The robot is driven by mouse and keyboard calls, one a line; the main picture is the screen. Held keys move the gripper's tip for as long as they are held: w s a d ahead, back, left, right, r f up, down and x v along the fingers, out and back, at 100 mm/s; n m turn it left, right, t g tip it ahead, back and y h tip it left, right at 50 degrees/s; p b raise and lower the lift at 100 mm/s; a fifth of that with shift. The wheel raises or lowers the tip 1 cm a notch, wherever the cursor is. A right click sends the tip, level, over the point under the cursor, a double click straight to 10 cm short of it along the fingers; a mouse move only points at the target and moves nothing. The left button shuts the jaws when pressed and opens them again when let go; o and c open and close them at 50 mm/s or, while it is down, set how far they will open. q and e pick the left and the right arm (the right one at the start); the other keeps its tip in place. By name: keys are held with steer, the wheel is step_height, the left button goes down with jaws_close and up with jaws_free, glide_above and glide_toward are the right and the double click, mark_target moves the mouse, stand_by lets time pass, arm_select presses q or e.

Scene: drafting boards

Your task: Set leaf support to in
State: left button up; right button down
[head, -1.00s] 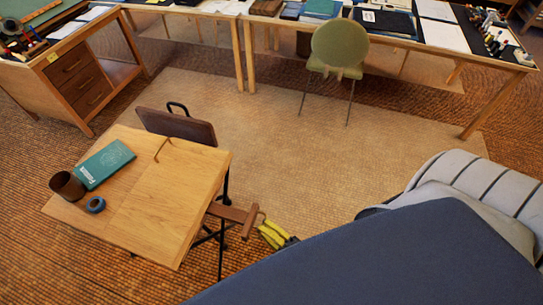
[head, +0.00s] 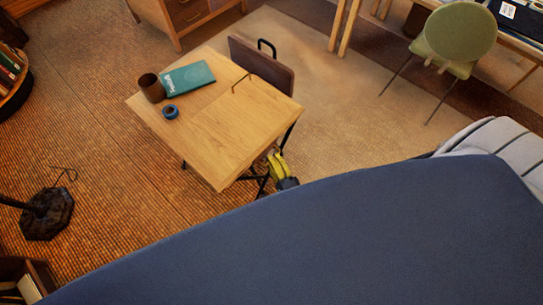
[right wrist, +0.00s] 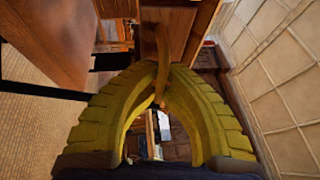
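The small wooden desk (head: 215,115) stands left of centre in the head view. My right gripper (head: 280,165), with yellow fingers, is at its right edge, low beside the black legs. The leaf support is hidden in the head view by the desk top and gripper; no long wooden arm sticks out past the edge. In the right wrist view a narrow wooden piece, apparently the leaf support's end (right wrist: 163,50), lies between the fingertips of my right gripper (right wrist: 163,75), which have come together around it. My left gripper is not in view.
A teal book (head: 188,78), brown cup (head: 151,88) and blue tape roll (head: 170,112) lie on the desk. A black lamp base (head: 47,214) is on the floor at left.

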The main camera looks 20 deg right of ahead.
steer(key=shift+w+r, duration=0.1)
steer(key=c, duration=1.5)
jaws_free()
steer(key=shift+s+f, duration=0.35)
steer(key=shift+s, duration=1.65)
steer(key=shift+s+f, duration=0.35)
steer(key=shift+s, duration=1.65)
steer(key=shift+s+f, duration=0.35)
steer(key=shift+s, duration=1.65)
steer(key=s+a+f+n+g+y, duration=0.15)
steer(key=s+f+n+g, duration=0.25)
steer(key=f+n, duration=0.45)
steer(key=s+a+f+n+g+y, duration=0.15)
steer(key=s+f+n+g, duration=0.35)
steer(key=f, duration=0.7)
steer(key=s+d+f+n+g+h, duration=0.1)
steer(key=s+d+f+n+g, duration=0.2)
steer(key=s+f, duration=0.2)
steer(key=s+d+f+n+g+h, duration=0.1)
steer(key=s+d+f+n+g, duration=0.2)
steer(key=s+f, duration=0.2)
steer(key=s+d+f+n+g+h, duration=0.1)
steer(key=s+d+f+n+g, duration=0.2)
steer(key=s+f, duration=0.2)
steer(key=shift+s+d+f, duration=0.1)
steer(key=shift+s, duration=0.8)
steer(key=shift+s+d+f, duration=0.1)
steer(key=shift+s, duration=0.75)
